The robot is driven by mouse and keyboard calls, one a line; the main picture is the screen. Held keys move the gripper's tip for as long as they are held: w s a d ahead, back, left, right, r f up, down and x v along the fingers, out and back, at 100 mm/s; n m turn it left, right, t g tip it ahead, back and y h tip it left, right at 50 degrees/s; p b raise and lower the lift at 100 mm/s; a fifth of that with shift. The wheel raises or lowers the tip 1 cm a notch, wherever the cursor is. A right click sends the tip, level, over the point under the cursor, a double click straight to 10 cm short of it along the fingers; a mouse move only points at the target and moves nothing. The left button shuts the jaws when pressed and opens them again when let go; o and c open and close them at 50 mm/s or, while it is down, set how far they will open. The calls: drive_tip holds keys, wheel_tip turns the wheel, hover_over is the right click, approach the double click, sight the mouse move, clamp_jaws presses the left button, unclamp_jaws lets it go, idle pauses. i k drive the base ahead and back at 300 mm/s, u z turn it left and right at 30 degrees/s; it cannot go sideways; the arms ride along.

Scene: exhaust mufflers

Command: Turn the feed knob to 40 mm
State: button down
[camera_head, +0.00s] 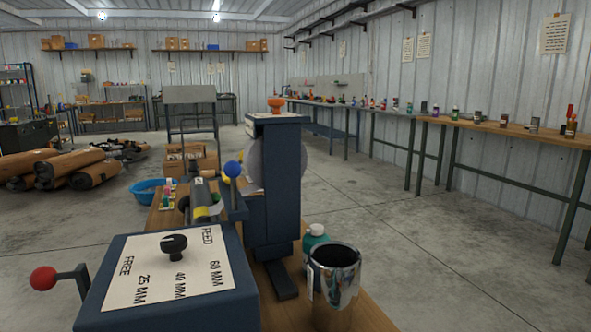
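The black feed knob (174,246) stands upright on a white label plate (203,277) on top of a dark blue box (240,297) in the foreground. The plate reads FREE, 25 MM, 40 MM and 60 MM around the knob, with FEED at its upper right. The 40 MM mark (180,286) is at the near side of the knob. I cannot tell which mark the knob points to. My gripper is not in view, and nothing touches the knob.
A red ball handle (43,278) sticks out left of the box. A blue ball lever (233,169) and a dark blue column (275,190) with a grey disc stand behind it. A metal cup (334,285) and teal bottle (314,240) stand right. Floor further right is clear.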

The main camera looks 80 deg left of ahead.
sight(172, 245)
drive_tip(key=i, duration=1.1)
drive_tip(key=u, duration=3.75)
